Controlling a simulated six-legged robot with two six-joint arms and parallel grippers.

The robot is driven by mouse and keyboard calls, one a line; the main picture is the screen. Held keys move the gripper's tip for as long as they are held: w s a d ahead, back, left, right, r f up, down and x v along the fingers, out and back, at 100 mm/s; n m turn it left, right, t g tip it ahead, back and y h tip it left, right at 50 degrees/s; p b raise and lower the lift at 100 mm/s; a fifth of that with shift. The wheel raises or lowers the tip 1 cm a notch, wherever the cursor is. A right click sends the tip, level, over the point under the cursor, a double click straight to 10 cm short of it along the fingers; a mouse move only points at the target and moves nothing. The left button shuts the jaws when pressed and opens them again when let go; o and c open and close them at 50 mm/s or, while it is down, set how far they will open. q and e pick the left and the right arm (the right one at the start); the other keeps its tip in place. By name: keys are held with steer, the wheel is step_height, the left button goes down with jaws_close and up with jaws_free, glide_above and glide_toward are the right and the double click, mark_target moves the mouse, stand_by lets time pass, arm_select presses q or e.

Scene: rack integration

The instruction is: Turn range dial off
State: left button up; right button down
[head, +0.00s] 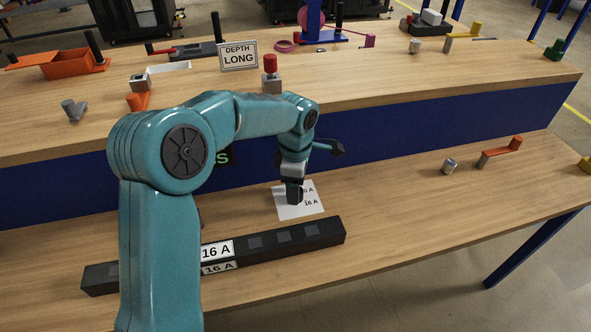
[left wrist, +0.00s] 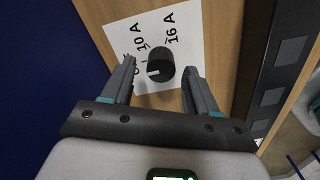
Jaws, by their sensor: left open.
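The range dial (left wrist: 160,62) is a small black knob with a short white mark on its lower left side, seen in the left wrist view. It sits on a white label card (left wrist: 118,32) with printed marks; "10 A" and "16 A" can be read, and another word is partly hidden by a finger. In the head view the card (head: 285,213) lies on the lower bench shelf. My left gripper (head: 294,197) points down over the card and hides most of the dial. In the left wrist view its open fingers (left wrist: 159,70) stand on both sides of the dial, with gaps visible.
A long black bar (head: 322,234) with "16 A" labels lies in front of the card. A blue panel (head: 400,128) rises behind it to the upper shelf, where a "DEPTH LONG" sign (head: 239,56) stands. The shelf right of the card is mostly clear up to a grey cylinder (head: 449,167).

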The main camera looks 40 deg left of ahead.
arm_select(q)
step_height(320, 180, up, 16)
steer(key=p, duration=0.3)
stand_by(0.3)
